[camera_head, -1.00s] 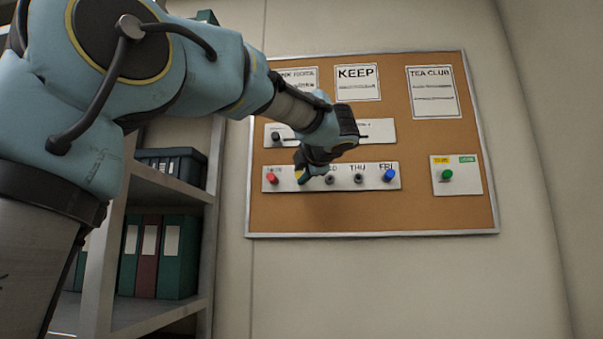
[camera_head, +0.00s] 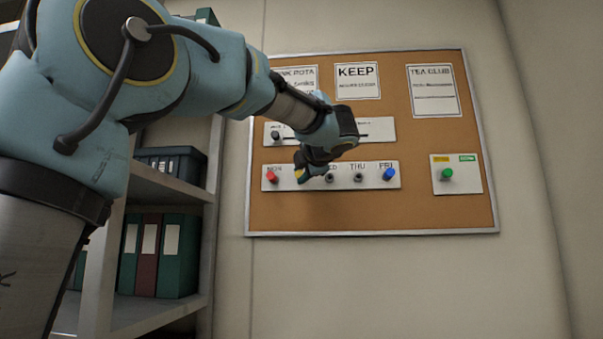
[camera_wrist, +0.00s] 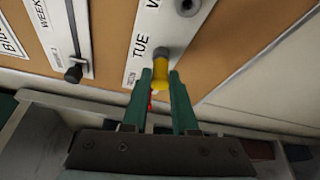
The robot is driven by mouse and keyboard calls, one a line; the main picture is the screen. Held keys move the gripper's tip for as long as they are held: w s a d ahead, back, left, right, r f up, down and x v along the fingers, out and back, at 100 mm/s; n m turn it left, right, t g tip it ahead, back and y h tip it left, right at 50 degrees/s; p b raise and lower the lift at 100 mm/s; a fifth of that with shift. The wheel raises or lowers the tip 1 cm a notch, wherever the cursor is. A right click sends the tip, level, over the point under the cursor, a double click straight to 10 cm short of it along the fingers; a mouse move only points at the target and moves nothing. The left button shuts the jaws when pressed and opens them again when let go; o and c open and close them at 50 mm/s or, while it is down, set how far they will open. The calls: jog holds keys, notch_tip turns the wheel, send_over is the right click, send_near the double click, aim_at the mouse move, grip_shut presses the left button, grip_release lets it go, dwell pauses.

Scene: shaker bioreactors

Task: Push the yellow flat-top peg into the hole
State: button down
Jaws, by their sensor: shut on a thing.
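The yellow peg (camera_wrist: 160,80) is held between the two green fingertips of my gripper (camera_wrist: 157,92), which are shut on it. In the wrist view the peg's far end lines up with the grey hole collar (camera_wrist: 162,57) beside the TUE label and appears to meet it. I cannot tell how deep the peg sits. In the head view my gripper (camera_head: 302,174) is at the TUE place on the white day strip (camera_head: 345,185); a bit of the yellow peg (camera_head: 300,174) shows, and the TUE collar is hidden.
On the day strip are a red peg (camera_head: 272,176) at MON, a blue peg (camera_head: 389,175) at FRI, and bare collars at WED and THU (camera_head: 358,178). A white strip with a black knob (camera_head: 276,135) is above. A green peg (camera_head: 446,174) is at right. A shelf (camera_head: 150,178) stands left.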

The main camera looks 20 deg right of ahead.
jog(key=shift+w+d, duration=0.15)
jog(key=shift+w, duration=0.1)
jog(key=c, duration=0.6)
grip_release()
jog(key=shift+s, duration=0.1)
jog(key=s+a+r+b, duration=0.1)
jog(key=s+b, duration=0.2)
jog(key=s, duration=0.7)
jog(key=shift+s+a, duration=0.15)
jog(key=shift+s, duration=0.1)
jog(key=shift+r, duration=0.15)
